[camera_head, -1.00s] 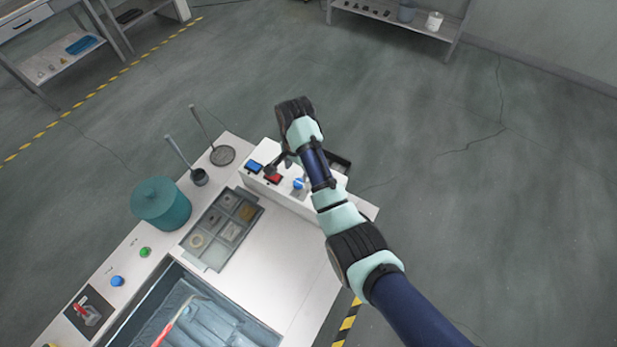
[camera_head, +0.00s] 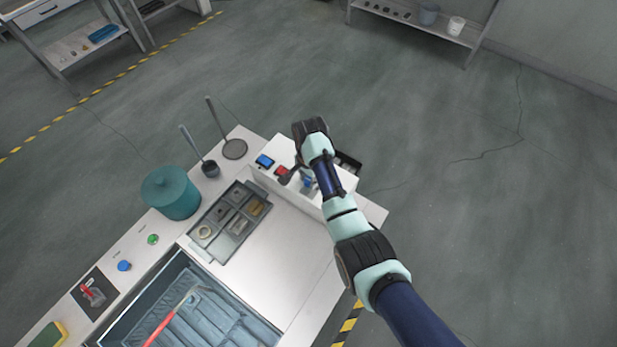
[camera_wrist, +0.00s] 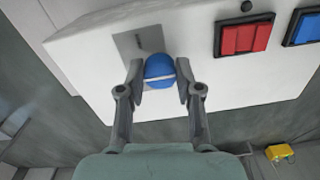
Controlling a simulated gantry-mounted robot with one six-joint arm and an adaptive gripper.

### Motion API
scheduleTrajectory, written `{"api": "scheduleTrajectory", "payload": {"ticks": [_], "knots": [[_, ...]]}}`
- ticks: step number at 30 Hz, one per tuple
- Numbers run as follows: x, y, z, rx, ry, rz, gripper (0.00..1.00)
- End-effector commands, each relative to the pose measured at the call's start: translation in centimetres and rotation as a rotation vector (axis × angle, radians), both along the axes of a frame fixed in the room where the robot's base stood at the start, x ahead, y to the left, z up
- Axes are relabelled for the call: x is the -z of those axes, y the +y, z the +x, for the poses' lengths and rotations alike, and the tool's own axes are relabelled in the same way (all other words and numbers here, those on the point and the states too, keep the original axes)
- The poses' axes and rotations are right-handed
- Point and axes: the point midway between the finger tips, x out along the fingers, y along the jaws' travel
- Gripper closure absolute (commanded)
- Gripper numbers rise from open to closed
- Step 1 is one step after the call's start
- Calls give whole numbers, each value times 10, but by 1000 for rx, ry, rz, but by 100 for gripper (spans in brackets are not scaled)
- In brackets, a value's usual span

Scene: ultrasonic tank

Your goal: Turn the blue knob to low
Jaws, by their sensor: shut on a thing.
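The blue knob (camera_wrist: 159,71) sits on the white control box (camera_wrist: 90,55), with a white line across its face and a grey plate behind it. My gripper (camera_wrist: 160,82) is shut on this knob, one finger on each side, in the wrist view. In the head view, the blue knob (camera_head: 308,183) shows small beside my arm, and my gripper (camera_head: 298,178) is partly hidden by my own wrist. The knob's setting marks are too small to read.
A red switch (camera_wrist: 243,38) and a blue switch (camera_wrist: 305,27) are beside the knob on the box. Another blue knob (camera_head: 124,266) and a green knob (camera_head: 153,239) are on the counter by the tank (camera_head: 270,333). A teal pot (camera_head: 171,196) and a parts tray (camera_head: 190,240) stand nearby.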

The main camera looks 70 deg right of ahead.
Motion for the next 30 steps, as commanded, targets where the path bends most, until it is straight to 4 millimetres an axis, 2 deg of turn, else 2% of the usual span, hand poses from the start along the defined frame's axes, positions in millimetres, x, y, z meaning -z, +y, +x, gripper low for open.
{"api": "scheduleTrajectory", "payload": {"ticks": [2, 14, 30], "knots": [[0, 0, 0, 0, 1, 0, 100], [-2, 0, 0, -81, 1, 1, 100], [-3, 0, -1, -541, 1, 1, 100]]}}
